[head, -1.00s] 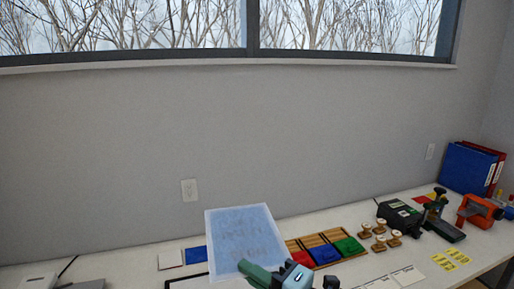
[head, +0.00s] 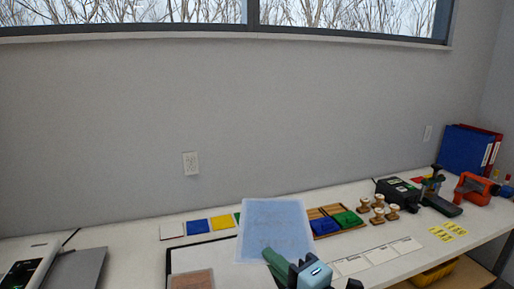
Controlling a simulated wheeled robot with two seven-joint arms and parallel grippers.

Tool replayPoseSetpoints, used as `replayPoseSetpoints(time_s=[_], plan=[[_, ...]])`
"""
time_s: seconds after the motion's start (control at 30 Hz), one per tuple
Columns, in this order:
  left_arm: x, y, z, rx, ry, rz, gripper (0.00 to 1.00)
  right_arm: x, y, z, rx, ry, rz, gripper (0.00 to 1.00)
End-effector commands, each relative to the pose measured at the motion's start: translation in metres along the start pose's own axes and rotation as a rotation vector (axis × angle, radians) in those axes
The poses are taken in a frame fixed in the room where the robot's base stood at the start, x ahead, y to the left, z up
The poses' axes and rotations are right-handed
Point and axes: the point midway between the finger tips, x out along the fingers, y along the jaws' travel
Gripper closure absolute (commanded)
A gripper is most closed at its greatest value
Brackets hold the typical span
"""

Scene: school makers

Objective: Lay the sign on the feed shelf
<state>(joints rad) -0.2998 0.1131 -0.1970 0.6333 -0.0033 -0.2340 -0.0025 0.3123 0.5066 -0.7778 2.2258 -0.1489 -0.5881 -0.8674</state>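The sign appears to be the pale blue translucent sheet (head: 276,226) with faint marks, in the middle of the head view. My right gripper (head: 284,262) is at its lower edge, with a green finger overlapping the sheet. The gripper appears shut on that edge and the sheet tilts up above the table. At the lower left, a white machine with a dark screen (head: 24,272) stands beside a flat grey panel (head: 80,270); I cannot tell whether this panel is the feed shelf. My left gripper is not in view.
A black-edged white board (head: 176,257) with a brown piece (head: 193,280) lies left of the sheet. Colour squares (head: 196,227) lie behind it. A wooden tray (head: 318,213) with ink pads, stamps (head: 378,212), white cards (head: 378,256) and a black machine (head: 398,190) stand to the right.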

Motion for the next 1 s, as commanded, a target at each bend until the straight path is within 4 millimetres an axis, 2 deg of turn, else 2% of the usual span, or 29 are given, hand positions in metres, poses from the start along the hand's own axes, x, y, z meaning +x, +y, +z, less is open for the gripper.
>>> replayPoseSetpoints(time_s=[0.03, 0.1, 0.37, 0.5, 0.7, 0.83, 1.0], plan=[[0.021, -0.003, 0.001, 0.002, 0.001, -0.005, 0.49, -0.004, -0.023, 0.007, 0.005, -0.035, -0.002, 1.0], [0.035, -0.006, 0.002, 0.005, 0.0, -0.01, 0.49, -0.009, -0.04, 0.017, 0.005, -0.085, -0.002, 1.0], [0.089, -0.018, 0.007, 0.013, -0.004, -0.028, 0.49, -0.036, -0.114, 0.06, 0.006, -0.288, -0.005, 1.0], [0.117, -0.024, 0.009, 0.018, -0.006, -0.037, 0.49, -0.058, -0.159, 0.084, 0.006, -0.404, -0.007, 1.0], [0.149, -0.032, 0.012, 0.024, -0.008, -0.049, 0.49, -0.09, -0.213, 0.112, 0.004, -0.545, -0.005, 1.0], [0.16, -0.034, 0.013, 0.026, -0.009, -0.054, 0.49, -0.104, -0.234, 0.123, 0.002, -0.603, -0.003, 1.0], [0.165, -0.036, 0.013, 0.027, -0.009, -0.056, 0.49, -0.113, -0.244, 0.129, 0.001, -0.636, -0.001, 1.0]])
